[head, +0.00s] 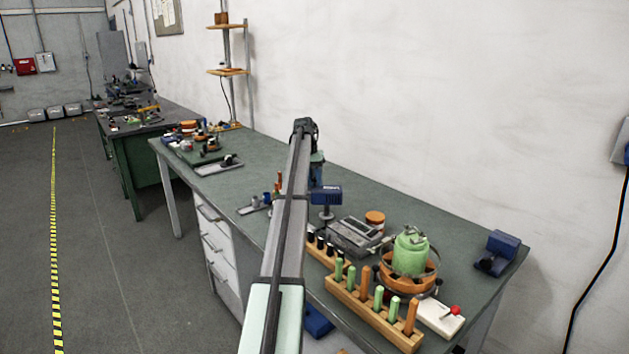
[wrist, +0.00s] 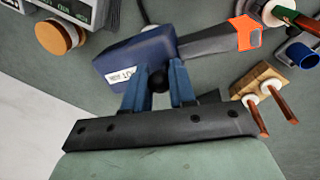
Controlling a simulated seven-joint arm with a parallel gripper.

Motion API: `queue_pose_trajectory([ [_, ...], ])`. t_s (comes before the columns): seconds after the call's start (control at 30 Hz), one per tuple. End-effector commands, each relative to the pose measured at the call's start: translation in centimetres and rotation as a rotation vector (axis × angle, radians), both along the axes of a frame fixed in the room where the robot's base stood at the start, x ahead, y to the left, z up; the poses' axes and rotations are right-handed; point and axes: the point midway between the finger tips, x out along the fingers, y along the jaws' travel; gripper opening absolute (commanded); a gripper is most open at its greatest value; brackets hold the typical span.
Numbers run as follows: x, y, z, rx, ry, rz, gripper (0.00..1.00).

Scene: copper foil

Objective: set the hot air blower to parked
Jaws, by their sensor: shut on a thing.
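The hot air blower (wrist: 135,52) has a blue body with a white label, a dark nozzle and an orange tip (wrist: 245,32) pointing to the upper right in the wrist view. In the head view the blower (head: 327,194) sits on a short stand (head: 327,213) just right of my arm, its nozzle hidden behind the arm. My gripper (wrist: 158,80) is at the blower's near side, its two blue fingers closed on a black round knob there. In the head view the fingers are largely hidden by my arm and the blower.
The green bench (head: 400,195) also carries a grey instrument (head: 353,236), an orange-lidded jar (head: 375,219), a wooden rack (head: 372,313) with several pegs, a green vessel (head: 410,253) and another blue device (head: 498,252). A wooden block (wrist: 258,80) with rods is near the nozzle. The back strip is clear.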

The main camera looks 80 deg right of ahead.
Motion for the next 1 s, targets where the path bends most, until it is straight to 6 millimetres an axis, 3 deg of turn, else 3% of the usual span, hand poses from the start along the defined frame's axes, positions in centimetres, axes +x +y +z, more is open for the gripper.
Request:
queue_pose_trajectory([
  [0.57,0.0,-0.2,0.0,0.0,0.0,-0.034,0.0],
  [1.0,-0.2,-1.8,0.1,0.001,-0.001,-0.346,0.0],
])
